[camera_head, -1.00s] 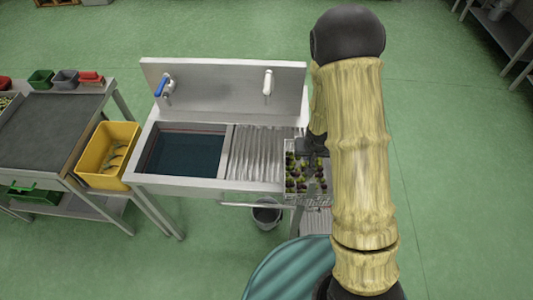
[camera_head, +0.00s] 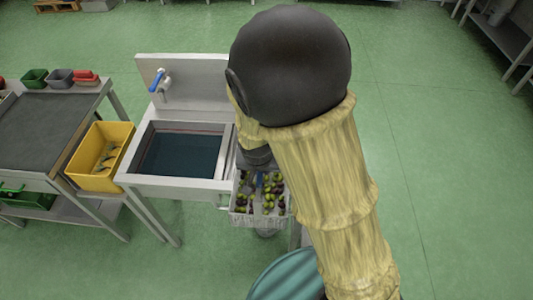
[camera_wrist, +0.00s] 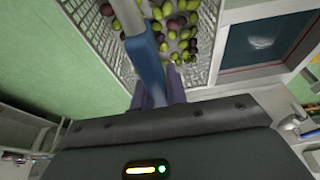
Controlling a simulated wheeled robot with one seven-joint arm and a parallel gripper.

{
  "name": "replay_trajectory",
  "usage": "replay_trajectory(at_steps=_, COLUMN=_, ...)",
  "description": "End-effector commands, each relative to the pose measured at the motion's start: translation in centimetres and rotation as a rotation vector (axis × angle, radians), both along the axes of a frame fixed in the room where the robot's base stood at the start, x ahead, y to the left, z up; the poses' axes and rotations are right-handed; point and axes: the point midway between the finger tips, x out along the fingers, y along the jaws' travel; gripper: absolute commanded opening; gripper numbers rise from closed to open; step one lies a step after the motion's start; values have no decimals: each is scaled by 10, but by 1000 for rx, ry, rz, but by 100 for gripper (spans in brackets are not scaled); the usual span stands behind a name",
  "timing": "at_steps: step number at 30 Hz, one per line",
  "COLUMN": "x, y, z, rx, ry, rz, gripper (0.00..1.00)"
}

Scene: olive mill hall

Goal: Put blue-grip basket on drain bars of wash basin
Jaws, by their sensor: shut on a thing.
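The blue-grip basket (camera_head: 243,219) is a wire-mesh basket holding green and dark olives, hanging at the front right of the wash basin (camera_head: 178,183). In the wrist view its blue grip (camera_wrist: 147,62) runs between my gripper's fingers (camera_wrist: 158,92), which are shut on it. The mesh wall (camera_wrist: 206,38) shows beside the olives, with the basin's dark water (camera_wrist: 265,42) to the right. In the head view my arm covers most of my gripper and the drain bars. I cannot tell the basket's height above the bars.
A yellow crate (camera_head: 99,157) stands left of the basin, beside a dark-topped table (camera_head: 45,130). A blue-handled tap (camera_head: 158,82) rises at the basin's back. A teal round object (camera_head: 287,274) is at the bottom.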

Motion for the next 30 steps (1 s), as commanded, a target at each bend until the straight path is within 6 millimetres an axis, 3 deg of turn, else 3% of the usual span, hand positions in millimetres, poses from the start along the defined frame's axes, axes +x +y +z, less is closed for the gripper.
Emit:
replay_trajectory(at_steps=14, x=6, y=1, z=2, rx=1, ry=-3, rz=-2, gripper=0)
replay_trajectory(at_steps=20, x=35, y=-2, z=3, rx=1, ry=-3, rz=-5, gripper=0)
replay_trajectory(at_steps=30, x=102, y=-4, z=5, rx=1, ry=-3, rz=-3, gripper=0)
